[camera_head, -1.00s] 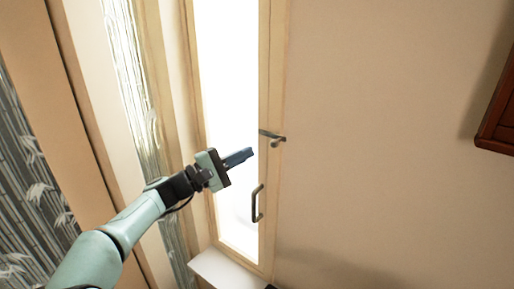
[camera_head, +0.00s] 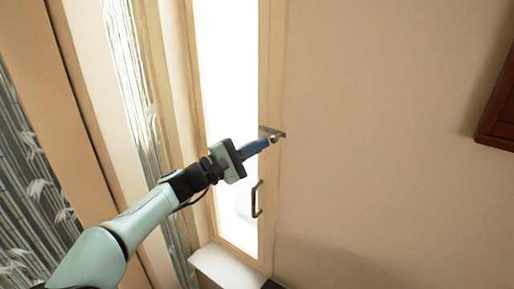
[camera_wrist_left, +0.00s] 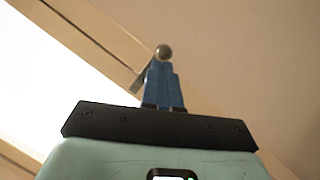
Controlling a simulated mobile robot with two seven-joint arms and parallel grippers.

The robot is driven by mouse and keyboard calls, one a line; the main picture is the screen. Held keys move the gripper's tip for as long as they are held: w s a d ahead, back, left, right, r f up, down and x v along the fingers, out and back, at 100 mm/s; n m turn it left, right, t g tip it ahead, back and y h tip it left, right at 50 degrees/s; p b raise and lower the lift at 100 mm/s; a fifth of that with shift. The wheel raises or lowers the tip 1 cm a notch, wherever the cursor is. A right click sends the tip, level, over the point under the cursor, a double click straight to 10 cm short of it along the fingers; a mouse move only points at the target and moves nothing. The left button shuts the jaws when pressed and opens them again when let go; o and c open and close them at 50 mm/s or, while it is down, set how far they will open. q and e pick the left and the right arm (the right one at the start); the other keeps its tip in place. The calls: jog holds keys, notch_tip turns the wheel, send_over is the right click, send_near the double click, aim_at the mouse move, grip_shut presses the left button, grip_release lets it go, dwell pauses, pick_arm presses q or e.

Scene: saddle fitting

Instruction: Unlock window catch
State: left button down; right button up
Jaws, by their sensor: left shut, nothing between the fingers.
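The window catch (camera_head: 272,131) is a small grey metal lever with a rounded knob on the right-hand wooden frame of the tall bright window (camera_head: 231,70). My left gripper (camera_head: 267,142) is shut and empty, its blue fingertips at the catch knob. In the left wrist view the knob (camera_wrist_left: 163,51) shows just beyond the tips of the shut blue fingers (camera_wrist_left: 162,66), and part of the lever shows to their left. I cannot tell whether the fingertips touch the knob. My right gripper is not in view.
A dark pull handle (camera_head: 256,198) is on the same frame below the catch. A white sill (camera_head: 228,268) lies under the window. Bamboo-patterned curtains (camera_head: 40,180) hang at the left. A red-brown wooden piece (camera_head: 499,118) is at the right edge. The wall between is bare.

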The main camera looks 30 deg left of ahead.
pick_arm(q)
jog(key=shift+d+r+n+t+b, duration=0.15)
jog(key=shift+n+t+b, duration=0.15)
jog(key=shift+n+b, duration=0.3)
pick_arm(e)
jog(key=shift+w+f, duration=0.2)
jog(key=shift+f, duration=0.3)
pick_arm(q)
jog(key=r+n+t+y+b, duration=0.1)
jog(key=n+y+b, duration=0.1)
jog(key=n, duration=0.3)
jog(key=a+r+n+t+y+b, duration=0.1)
jog(key=n+t+y+b, duration=0.1)
jog(key=n+b, duration=0.2)
jog(key=r+n+t+y+b, duration=0.1)
jog(key=r+n+y+b, duration=0.1)
jog(key=n, duration=0.4)
jog(key=shift+a+r+y+b, duration=0.1)
jog(key=shift+a+y+b, duration=0.15)
jog(key=shift+y+b, duration=0.6)
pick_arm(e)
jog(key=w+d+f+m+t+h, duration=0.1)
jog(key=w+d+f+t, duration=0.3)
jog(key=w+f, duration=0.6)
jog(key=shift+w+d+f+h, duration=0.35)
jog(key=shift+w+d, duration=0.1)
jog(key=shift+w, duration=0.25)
pick_arm(q)
jog(key=shift+h, duration=0.25)
